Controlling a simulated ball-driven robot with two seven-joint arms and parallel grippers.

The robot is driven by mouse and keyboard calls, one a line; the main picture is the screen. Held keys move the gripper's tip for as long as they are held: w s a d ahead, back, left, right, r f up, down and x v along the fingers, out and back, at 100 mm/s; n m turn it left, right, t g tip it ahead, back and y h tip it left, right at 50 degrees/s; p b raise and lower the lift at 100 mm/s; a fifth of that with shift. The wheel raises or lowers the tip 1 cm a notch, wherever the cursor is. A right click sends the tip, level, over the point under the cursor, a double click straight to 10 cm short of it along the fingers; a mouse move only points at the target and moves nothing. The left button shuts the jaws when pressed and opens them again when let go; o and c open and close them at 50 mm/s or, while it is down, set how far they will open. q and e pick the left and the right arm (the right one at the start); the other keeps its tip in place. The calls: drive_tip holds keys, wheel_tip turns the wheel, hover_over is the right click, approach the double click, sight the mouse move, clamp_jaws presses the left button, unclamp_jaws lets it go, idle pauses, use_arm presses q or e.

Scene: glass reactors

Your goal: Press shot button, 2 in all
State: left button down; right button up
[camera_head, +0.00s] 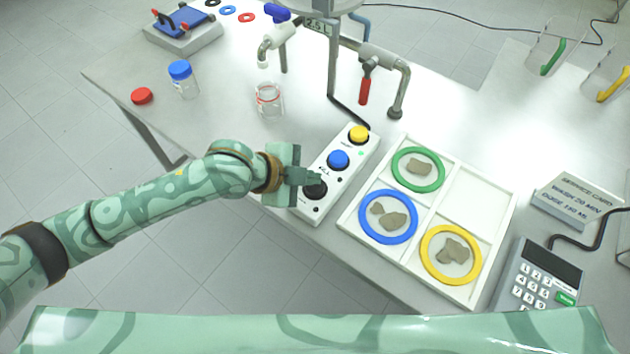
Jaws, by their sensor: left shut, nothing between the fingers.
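A white button box (352,176) stands on the table with three buttons in a row: yellow (358,133), blue (338,159) and black (315,190). The word by the blue button seems to read FILL; the other labels are too small to read, so I cannot tell which is the shot button. My left gripper (314,178) is shut and empty. Its fingertips are at the black button and partly cover it; I cannot tell if they touch it. My right gripper is not in view.
A white tray (472,203) with green, blue and yellow rings and brown pieces is right of the box. Behind are a glass beaker (268,99), a blue-capped jar (183,80) and a tap with a red handle (365,90). A keypad (537,281) is at right.

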sight(310, 187)
use_arm(q)
drive_tip(key=shift+f, duration=0.5)
drive_tip(key=shift+r, duration=0.1)
idle(0.5)
drive_tip(key=shift+r+p, duration=0.85)
drive_tip(key=shift+p, duration=0.2)
wheel_tip(310, 187, up, 5)
drive_tip(key=p, duration=0.5)
drive_tip(key=shift+r+p, duration=0.1)
drive_tip(key=shift+p, duration=0.25)
